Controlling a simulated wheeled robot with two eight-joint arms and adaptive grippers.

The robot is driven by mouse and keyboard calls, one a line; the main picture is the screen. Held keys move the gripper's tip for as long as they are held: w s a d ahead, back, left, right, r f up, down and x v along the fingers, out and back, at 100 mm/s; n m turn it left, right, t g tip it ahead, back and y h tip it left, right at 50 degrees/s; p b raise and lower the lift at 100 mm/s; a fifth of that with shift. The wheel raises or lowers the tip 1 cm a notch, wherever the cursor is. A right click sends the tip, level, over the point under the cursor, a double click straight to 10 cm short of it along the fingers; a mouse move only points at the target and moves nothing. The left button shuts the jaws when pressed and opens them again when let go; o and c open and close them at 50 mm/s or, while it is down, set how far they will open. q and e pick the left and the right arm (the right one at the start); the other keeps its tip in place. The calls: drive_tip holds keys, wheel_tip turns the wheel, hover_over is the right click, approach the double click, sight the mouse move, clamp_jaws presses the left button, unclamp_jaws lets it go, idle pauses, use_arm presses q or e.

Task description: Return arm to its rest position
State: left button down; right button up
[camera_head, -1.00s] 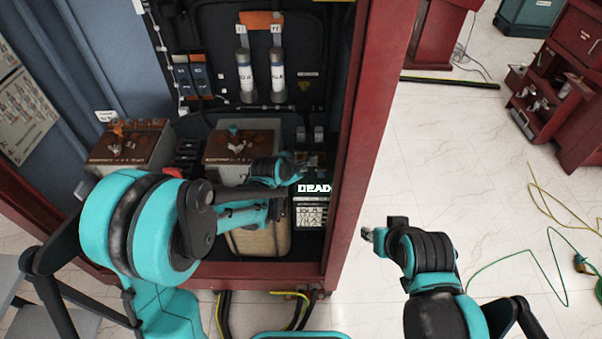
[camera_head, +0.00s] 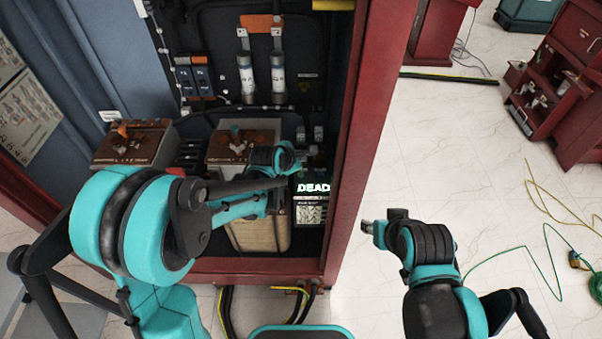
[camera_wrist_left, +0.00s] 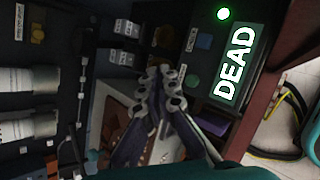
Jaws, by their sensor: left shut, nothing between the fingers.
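My left arm (camera_head: 130,225) comes in from the left and reaches into the open red cabinet (camera_head: 350,150). Its gripper (camera_head: 297,160) is shut and empty, just above and left of the black box with a lit "DEAD" display (camera_head: 313,188). In the left wrist view the shut fingers (camera_wrist_left: 160,75) point up the picture, with the "DEAD" display (camera_wrist_left: 236,62) and a green light (camera_wrist_left: 223,14) to their right. My right gripper (camera_head: 368,227) is outside the cabinet over the floor; its finger opening is too small to judge.
Two brown-topped boxes stand inside the cabinet, one at left (camera_head: 130,142) and one partly behind my left arm (camera_head: 243,138). White cylinders (camera_head: 247,78) hang on the back panel. The red cabinet post stands between my arms.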

use_arm(q)
drive_tip(key=shift+r, duration=0.1)
drive_tip(key=s+a+r+m+y, duration=0.1)
drive_tip(key=s+a+r+m, duration=0.5)
drive_tip(key=s, duration=0.1)
drive_tip(key=s+a+m+y, duration=0.1)
drive_tip(key=s+a+m, duration=0.2)
drive_tip(key=s+m, duration=0.2)
drive_tip(key=s+a+r+m+g+y, duration=0.1)
drive_tip(key=s+a+m, duration=0.3)
drive_tip(key=s, duration=0.4)
drive_tip(key=s+a+m, duration=0.4)
drive_tip(key=s+m, duration=0.3)
drive_tip(key=shift+s+a+r+y, duration=0.25)
drive_tip(key=shift+r+y, duration=0.05)
drive_tip(key=shift+y, duration=0.1)
